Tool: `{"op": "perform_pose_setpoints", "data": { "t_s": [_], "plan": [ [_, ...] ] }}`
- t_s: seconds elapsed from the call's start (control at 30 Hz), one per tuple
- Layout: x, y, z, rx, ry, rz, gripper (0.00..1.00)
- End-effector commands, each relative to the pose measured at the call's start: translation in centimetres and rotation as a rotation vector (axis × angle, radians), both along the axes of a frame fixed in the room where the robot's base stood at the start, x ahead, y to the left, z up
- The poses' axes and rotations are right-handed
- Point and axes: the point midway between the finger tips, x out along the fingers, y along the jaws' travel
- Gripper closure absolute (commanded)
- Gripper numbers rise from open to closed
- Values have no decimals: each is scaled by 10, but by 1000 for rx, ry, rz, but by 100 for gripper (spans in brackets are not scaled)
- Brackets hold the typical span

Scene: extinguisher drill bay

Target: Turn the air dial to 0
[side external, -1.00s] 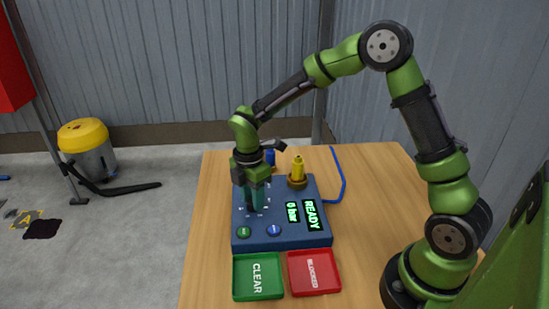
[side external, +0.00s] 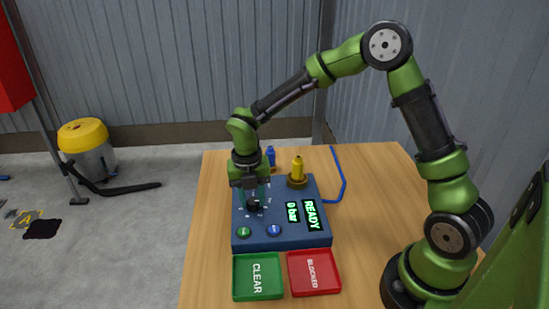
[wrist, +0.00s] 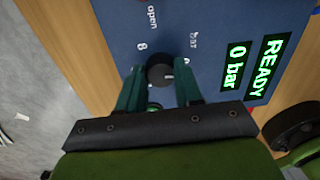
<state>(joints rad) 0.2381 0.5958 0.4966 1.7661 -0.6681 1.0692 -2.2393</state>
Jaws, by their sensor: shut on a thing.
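The air dial is a black round knob (side external: 253,206) on top of the blue console (side external: 290,239), with small white marks around it. In the wrist view the dial (wrist: 158,66) sits between my two teal fingers, and a pale mark on it points right. My gripper (side external: 254,198) is shut on the dial, one finger at each side; it also shows in the wrist view (wrist: 162,76). The green display (side external: 302,213) reads "0 bar" and "READY". My fingers hide part of the scale.
A green CLEAR tray (side external: 237,278) and a red BLOCKED tray (side external: 337,274) sit in front of the console. A yellow nozzle-like piece (side external: 297,168) and a blue piece (side external: 270,156) stand behind. The table's left strip is clear.

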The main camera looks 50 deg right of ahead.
Motion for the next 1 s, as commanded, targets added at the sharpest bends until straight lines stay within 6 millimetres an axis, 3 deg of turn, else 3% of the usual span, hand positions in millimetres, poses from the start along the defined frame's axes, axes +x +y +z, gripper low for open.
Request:
{"op": "perform_pose_setpoints", "data": {
  "t_s": [0.33, 0.9, 0.93, 1.0],
  "plan": [
    [0, 1, 1, 0, -1, 152, 96],
    [0, 1, 1, -1, -1, 184, 96],
    [0, 1, 1, -1, -1, 184, 62],
    [0, 1, 1, 0, 0, 183, 52]
  ]
}}
